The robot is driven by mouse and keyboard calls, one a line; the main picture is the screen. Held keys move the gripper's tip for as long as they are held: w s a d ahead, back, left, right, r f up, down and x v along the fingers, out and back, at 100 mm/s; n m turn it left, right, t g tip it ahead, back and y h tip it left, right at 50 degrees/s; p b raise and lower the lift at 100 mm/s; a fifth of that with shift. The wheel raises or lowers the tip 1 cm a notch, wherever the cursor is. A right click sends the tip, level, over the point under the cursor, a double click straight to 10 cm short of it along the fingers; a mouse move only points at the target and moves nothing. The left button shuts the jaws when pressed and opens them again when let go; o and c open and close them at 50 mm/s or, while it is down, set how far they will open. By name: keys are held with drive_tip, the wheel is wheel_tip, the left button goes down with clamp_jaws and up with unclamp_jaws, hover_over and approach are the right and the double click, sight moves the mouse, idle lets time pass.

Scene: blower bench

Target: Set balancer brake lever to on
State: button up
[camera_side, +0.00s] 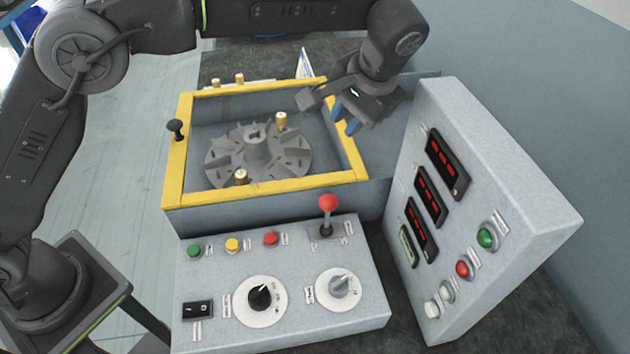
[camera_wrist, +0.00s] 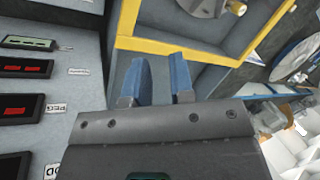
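A lever with a red ball knob (camera_side: 328,203) stands on a dark slotted base on the top right of the sloped grey control panel (camera_side: 285,290). The small labels beside its base are too small to read, so I cannot tell which side is on. My gripper (camera_side: 346,124) is above the right edge of the yellow-framed box, behind and above the lever, apart from it. In the wrist view its two blue fingers (camera_wrist: 160,80) stand apart with nothing between them. The lever is not in the wrist view.
The yellow-framed box (camera_side: 175,165) holds a grey bladed rotor (camera_side: 258,155) with brass pieces. A tall display console (camera_side: 490,215) with red readouts stands at the right, close to my gripper. Buttons, a rocker switch (camera_side: 197,310) and two dials (camera_side: 260,298) share the control panel.

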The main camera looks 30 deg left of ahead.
drive_tip(key=w+a+r+m+t, duration=0.1)
drive_tip(key=a+t, duration=0.1)
drive_tip(key=w+a+r+m+t, duration=0.1)
drive_tip(key=w+a+t, duration=0.1)
drive_tip(key=a+t, duration=0.1)
drive_tip(key=w+a+r+m+t, duration=0.1)
drive_tip(key=w+a+m+t, duration=0.1)
drive_tip(key=shift+a+r+t, duration=0.3)
drive_tip(key=shift+r, duration=0.1)
clamp_jaws()
drive_tip(key=s+a+f+m+g+h, duration=0.25)
drive_tip(key=s+m+h, duration=0.35)
drive_tip(key=s+m, duration=0.5)
drive_tip(key=s+a+f+m+g+h, duration=0.1)
drive_tip(key=s+f+m+h, duration=0.4)
drive_tip(key=s+m, duration=0.55)
approach(328, 213)
wheel_tip(328, 213, down, 2)
drive_tip(key=a, duration=0.2)
drive_tip(key=shift+m+h, duration=0.35)
drive_tip(key=shift+h, duration=0.05)
drive_tip(key=shift+w+d+f, duration=0.2)
drive_tip(key=shift+w+d, duration=0.15)
drive_tip(key=shift+d, duration=0.3)
drive_tip(key=shift+w+d+f, duration=0.2)
drive_tip(key=shift+w+d, duration=0.15)
drive_tip(key=shift+d, duration=0.3)
drive_tip(key=shift+w+d+f, duration=0.2)
drive_tip(key=shift+w+d, duration=0.15)
drive_tip(key=shift+d, duration=0.3)
